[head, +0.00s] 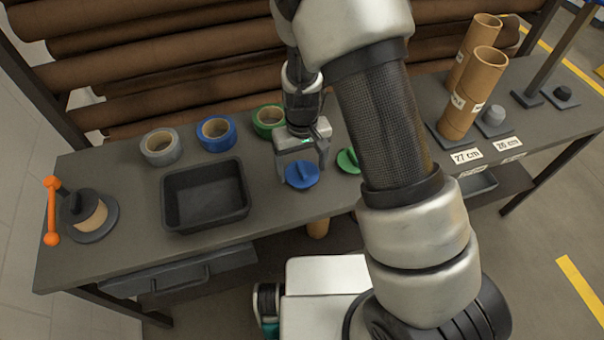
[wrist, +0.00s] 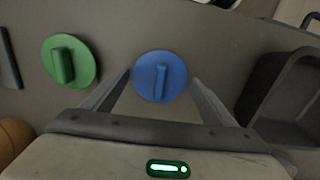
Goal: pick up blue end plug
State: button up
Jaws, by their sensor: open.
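The blue end plug (head: 302,175) lies flat on the grey bench, a round disc with a raised grip bar. My gripper (head: 304,172) is open just above it, pointing down. In the wrist view the blue end plug (wrist: 160,77) sits between and slightly beyond the two open fingers of my gripper (wrist: 160,80), with its bar upright in the picture. I cannot tell whether a finger touches it.
A green end plug (head: 348,161) lies just right of the blue one, partly behind my arm. A black tray (head: 242,212) stands to the left. Grey (head: 161,147), blue (head: 216,132) and green (head: 268,121) tape rolls stand behind. Cardboard tubes (head: 470,90) stand at right.

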jog(key=shift+f, duration=0.6)
jog(key=c, duration=0.8)
jog(key=shift+o, duration=0.2)
